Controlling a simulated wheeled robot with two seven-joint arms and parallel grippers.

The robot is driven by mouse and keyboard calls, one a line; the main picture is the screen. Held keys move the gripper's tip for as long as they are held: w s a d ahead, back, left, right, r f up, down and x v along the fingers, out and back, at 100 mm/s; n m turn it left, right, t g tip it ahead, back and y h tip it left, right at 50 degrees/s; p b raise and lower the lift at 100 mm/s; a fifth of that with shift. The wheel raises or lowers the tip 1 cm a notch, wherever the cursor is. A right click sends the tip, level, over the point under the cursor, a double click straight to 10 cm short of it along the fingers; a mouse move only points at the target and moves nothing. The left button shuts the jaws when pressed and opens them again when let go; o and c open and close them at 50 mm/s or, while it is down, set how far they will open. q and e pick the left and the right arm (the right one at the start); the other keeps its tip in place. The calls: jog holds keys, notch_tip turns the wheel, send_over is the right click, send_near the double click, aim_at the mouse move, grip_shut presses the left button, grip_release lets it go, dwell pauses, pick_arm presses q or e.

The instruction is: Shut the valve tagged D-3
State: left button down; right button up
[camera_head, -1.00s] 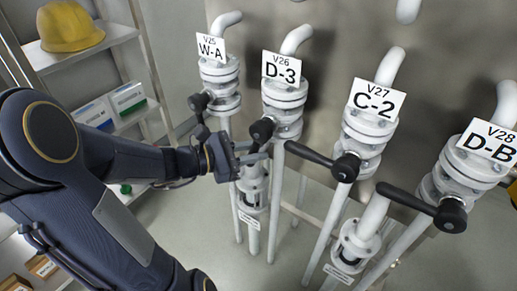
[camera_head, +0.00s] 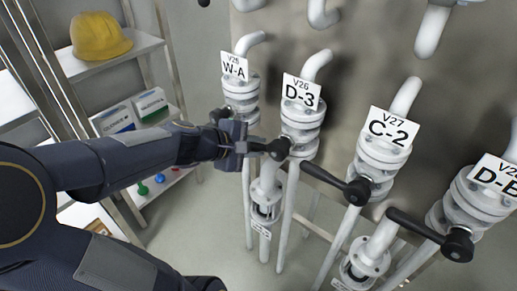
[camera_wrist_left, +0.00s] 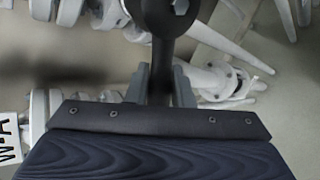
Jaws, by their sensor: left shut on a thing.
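The valve tagged D-3 (camera_head: 301,116) is a white flanged valve on an upright pipe, second from the left. Its black handle (camera_head: 277,149) points left from the hub, across the pipe. My left gripper (camera_head: 246,148) is shut on this handle near its outer end, in front of the W-A pipe. In the left wrist view the dark lever (camera_wrist_left: 161,72) runs between the two grey fingers (camera_wrist_left: 160,90) up to its round hub. The gripper covers the lever's outer end. My right gripper is in neither view.
Valve W-A (camera_head: 238,85) stands close behind my left gripper. Valves C-2 (camera_head: 381,155) and D-B (camera_head: 468,190) stand to the right, their black levers pointing up-left. A shelf with a yellow helmet (camera_head: 100,36) and boxes (camera_head: 114,120) is at left.

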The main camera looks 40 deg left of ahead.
pick_arm(q)
jog(key=shift+w+a+r+m+y+p, duration=0.1)
jog(key=shift+a+r+m+y+p, duration=0.05)
jog(key=shift+r+m+y+p, duration=0.55)
jog(key=shift+w+a+r+m+y+p, duration=0.15)
jog(key=shift+r+m+y+p, duration=0.25)
jog(key=shift+r+y, duration=0.35)
jog(key=shift+s+r, duration=0.1)
jog(key=shift+s, duration=0.05)
jog(key=c, duration=1.3)
grip_release()
jog(key=shift+f, duration=0.2)
jog(key=p+v, duration=0.2)
jog(key=v, duration=0.6)
jog(key=shift+f+p, duration=0.1)
jog(key=shift+p, duration=0.3)
